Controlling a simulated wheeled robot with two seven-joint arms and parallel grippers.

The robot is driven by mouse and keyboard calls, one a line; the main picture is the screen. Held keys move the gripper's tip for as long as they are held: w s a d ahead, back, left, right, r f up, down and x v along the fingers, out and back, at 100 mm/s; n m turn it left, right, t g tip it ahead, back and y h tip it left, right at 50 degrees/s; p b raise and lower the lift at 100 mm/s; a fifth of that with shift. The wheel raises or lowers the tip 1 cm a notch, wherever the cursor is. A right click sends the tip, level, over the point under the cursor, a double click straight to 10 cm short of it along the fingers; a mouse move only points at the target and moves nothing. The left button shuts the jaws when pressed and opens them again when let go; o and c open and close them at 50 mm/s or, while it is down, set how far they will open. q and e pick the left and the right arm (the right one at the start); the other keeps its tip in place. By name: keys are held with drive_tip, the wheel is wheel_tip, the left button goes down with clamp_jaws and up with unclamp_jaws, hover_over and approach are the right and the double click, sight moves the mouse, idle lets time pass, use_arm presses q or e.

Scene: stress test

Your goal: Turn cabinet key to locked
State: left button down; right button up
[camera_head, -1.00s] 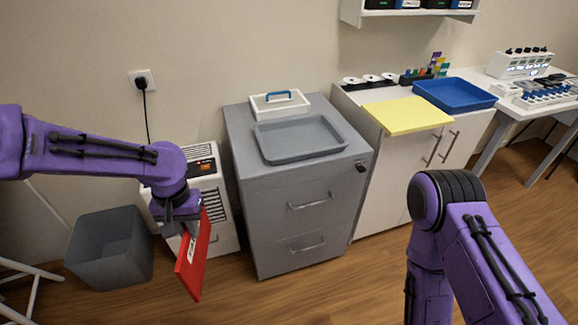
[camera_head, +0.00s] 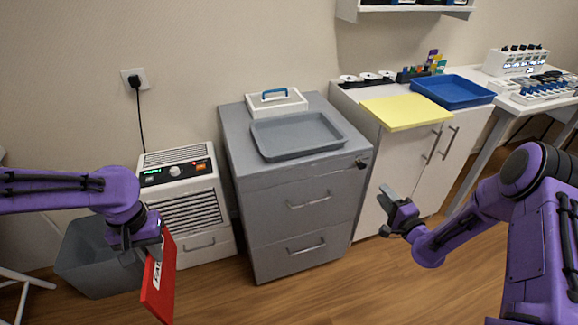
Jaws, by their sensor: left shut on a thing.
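The grey drawer cabinet (camera_head: 250,215) stands in the middle of the view, its drawers shut. A small dark key in its lock (camera_head: 361,163) shows at the upper right corner of the front; its turn angle is too small to tell. My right gripper (camera_head: 383,212) is open and empty, right of the cabinet and below the lock, apart from both. My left gripper (camera_head: 150,247) is shut on a red folder (camera_head: 160,283) with a white label, which hangs down at the lower left.
A grey tray (camera_head: 300,152) and a white box with blue handle (camera_head: 277,103) sit on the cabinet. A white machine (camera_head: 180,168) and grey bin (camera_head: 85,275) stand left. The white cupboard (camera_head: 405,185) with yellow board (camera_head: 407,112) stands right.

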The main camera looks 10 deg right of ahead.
sight(364, 168)
drive_tip(key=w, duration=1.2)
drive_tip(key=shift+w+a+r, duration=0.1)
drive_tip(key=shift+a+r, duration=0.15)
drive_tip(key=shift+a, duration=0.1)
clamp_jaws()
